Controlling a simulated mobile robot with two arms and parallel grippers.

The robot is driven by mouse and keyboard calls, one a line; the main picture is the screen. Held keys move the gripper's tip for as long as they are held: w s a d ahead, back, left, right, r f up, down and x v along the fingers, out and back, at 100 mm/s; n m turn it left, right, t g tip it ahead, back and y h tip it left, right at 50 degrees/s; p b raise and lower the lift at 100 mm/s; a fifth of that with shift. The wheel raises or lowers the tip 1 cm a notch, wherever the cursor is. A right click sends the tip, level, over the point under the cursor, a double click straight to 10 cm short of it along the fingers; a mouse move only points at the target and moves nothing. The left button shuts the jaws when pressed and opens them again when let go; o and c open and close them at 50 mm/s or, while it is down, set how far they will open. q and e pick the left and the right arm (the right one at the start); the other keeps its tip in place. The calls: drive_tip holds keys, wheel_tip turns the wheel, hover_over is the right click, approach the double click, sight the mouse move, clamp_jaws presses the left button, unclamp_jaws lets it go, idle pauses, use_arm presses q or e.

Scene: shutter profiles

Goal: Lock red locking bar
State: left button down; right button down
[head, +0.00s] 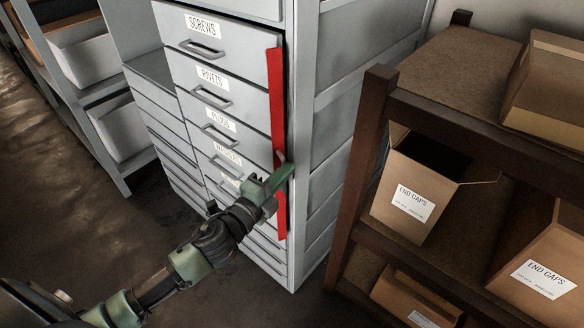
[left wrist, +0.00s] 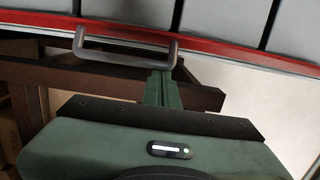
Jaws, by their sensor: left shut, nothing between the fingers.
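The long red locking bar (head: 277,100) runs upright along the right front edge of the grey drawer cabinet (head: 345,115). In the left wrist view the red bar (left wrist: 225,47) crosses the top, with a grey U-shaped handle (left wrist: 125,50) on it. My left gripper (head: 286,170) is shut and empty. Its fingers cross in front of the bar's lower half and hide part of it. In the left wrist view the shut fingers (left wrist: 162,76) end close to one end of the handle. I cannot tell if they touch it. My right gripper is not in view.
Labelled drawers with handles, such as the screws drawer (head: 215,45), fill the cabinet front and look closed. A brown shelf (head: 372,140) with open cardboard boxes (head: 425,190) stands close on the right. A rack with white bins (head: 120,125) stands left. Floor shows at lower left.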

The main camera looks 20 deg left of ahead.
use_arm(q)
drive_tip(key=w+a+m+g+h+b, duration=0.1)
drive_tip(key=a+m+g+h+b, duration=0.5)
drive_tip(key=a+m+h+b, duration=0.1)
drive_tip(key=h+b, duration=0.1)
drive_tip(key=h, duration=0.1)
drive_tip(key=shift+w+a+m+h, duration=0.2)
drive_tip(key=shift+m+h, duration=0.1)
drive_tip(key=shift+h, duration=0.1)
idle(0.4)
